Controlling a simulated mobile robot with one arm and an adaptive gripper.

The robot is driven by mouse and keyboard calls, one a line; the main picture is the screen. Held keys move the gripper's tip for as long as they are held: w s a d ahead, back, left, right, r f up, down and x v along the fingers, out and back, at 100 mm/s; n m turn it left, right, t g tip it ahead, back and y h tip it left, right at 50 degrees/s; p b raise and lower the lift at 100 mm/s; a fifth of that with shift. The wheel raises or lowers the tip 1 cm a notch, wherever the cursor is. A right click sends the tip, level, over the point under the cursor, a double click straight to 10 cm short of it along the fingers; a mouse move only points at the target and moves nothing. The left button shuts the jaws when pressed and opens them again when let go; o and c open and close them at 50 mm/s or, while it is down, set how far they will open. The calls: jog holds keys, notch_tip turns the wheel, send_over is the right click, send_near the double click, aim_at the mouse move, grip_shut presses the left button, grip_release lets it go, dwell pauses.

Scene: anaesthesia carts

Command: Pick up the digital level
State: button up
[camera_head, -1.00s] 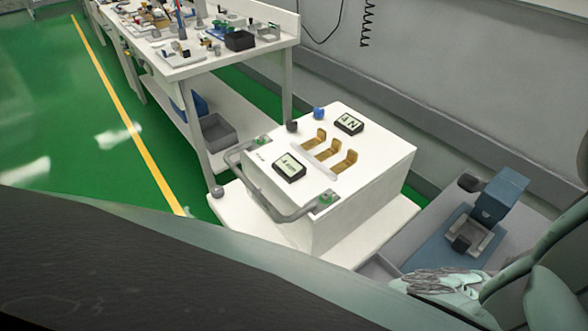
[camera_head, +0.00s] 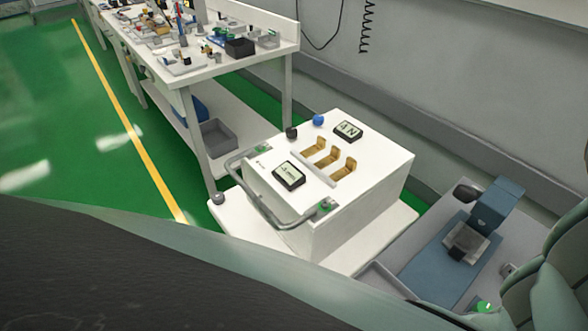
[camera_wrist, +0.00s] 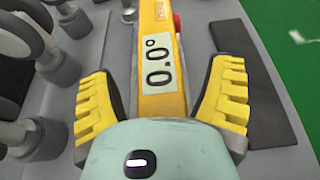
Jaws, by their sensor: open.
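The digital level (camera_wrist: 160,103) is a yellow bar with a display reading 0.0°, seen in the wrist view. It runs from the top edge down to my gripper's pale green body, which hides its near end. My gripper (camera_wrist: 162,72) is open, with one yellow-padded finger on each side of the bar. Gaps show between the pads and the bar. I cannot tell how far the fingertips are above the grey surface. I cannot make out the level or my gripper in the head view.
Grey posts and rounded parts (camera_wrist: 60,65) crowd the left of the wrist view; a dark flat strip (camera_wrist: 236,42) lies right of the level. In the head view, a white cart (camera_head: 345,222) with displays stands mid-frame, a grey-blue cart (camera_head: 425,262) right, a cluttered bench (camera_head: 215,70) behind.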

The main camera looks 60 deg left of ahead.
grip_shut()
dwell(0.7)
jog(key=shift+r, duration=0.1)
